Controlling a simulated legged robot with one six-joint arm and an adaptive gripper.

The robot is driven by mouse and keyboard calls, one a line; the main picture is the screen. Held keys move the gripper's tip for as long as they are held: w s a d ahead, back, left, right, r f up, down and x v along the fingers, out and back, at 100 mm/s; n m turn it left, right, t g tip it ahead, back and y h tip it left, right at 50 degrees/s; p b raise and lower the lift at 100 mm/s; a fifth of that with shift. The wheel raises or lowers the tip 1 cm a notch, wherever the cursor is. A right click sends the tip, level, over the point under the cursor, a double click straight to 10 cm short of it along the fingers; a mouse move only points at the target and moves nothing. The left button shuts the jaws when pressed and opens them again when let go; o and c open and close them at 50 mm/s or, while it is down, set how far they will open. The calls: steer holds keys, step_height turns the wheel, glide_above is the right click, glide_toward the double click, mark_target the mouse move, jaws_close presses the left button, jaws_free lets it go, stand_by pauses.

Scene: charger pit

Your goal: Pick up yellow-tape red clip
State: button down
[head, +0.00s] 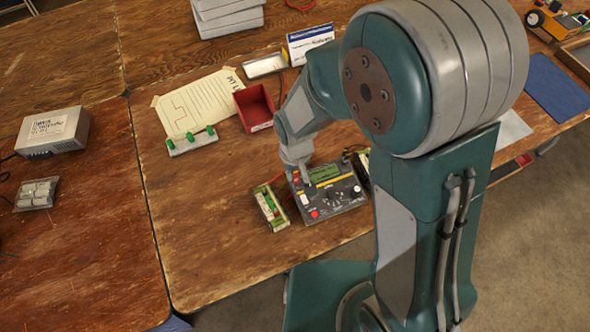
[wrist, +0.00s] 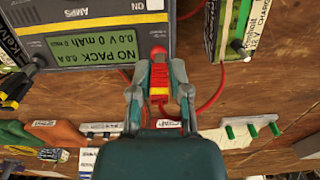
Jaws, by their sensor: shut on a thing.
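The red clip with yellow tape (wrist: 158,92) is between the two fingers of my gripper (wrist: 160,76) in the wrist view. The fingers are shut on it from both sides. I cannot tell whether the clip touches the charger. In the head view my gripper (head: 297,168) is low at the back left corner of the charger (head: 334,198). The clip is hard to make out there.
A battery pack (head: 270,207) lies left of the charger, another close on its right. A red cable (wrist: 211,92) loops beside my gripper. A strip with green clips (head: 191,140), a red bin (head: 253,107) and a paper sheet (head: 204,101) are behind. The table's front left is clear.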

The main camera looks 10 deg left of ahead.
steer(key=shift+r, duration=0.1)
steer(key=shift+w+r, duration=0.1)
steer(key=shift+r, duration=0.35)
step_height(320, 180, up, 2)
steer(key=shift+r, duration=0.15)
steer(key=s+d+r, duration=0.7)
steer(key=s+r, duration=0.2)
steer(key=s, duration=0.3)
steer(key=shift+d+r, duration=0.2)
steer(key=shift+r, duration=0.2)
